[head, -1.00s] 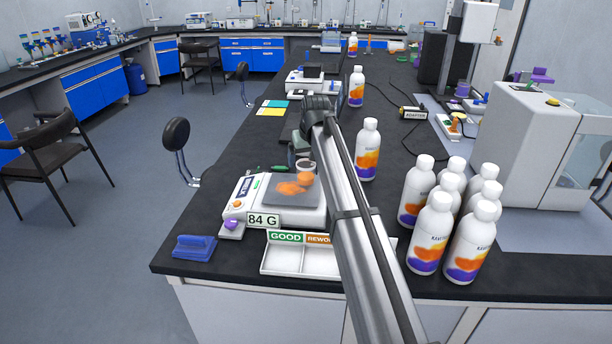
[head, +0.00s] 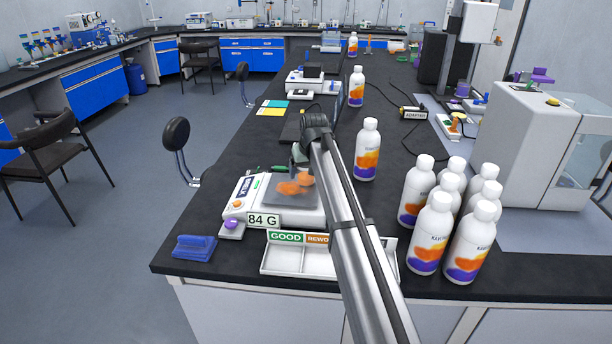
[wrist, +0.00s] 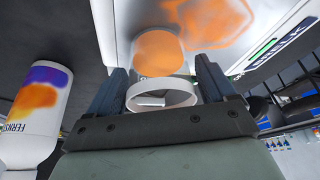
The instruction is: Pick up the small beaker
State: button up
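The small beaker, a clear cup with a pale rim and orange contents, shows in the wrist view (wrist: 160,96) between my gripper's two fingers (wrist: 163,84). In the head view its orange part (head: 305,179) shows at the back of the balance pan, and its top is largely hidden by my gripper (head: 300,158). The fingers stand spread, one on each side of the rim. Whether they touch the glass is hard to tell.
The white balance (head: 238,207) reads 84 G and has orange marks on its pan. A GOOD/REWORK tray (head: 290,262) lies in front. A blue object (head: 194,248) lies front left.

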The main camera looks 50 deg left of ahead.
jog(key=c, duration=0.9)
jog(key=shift+r, duration=0.1)
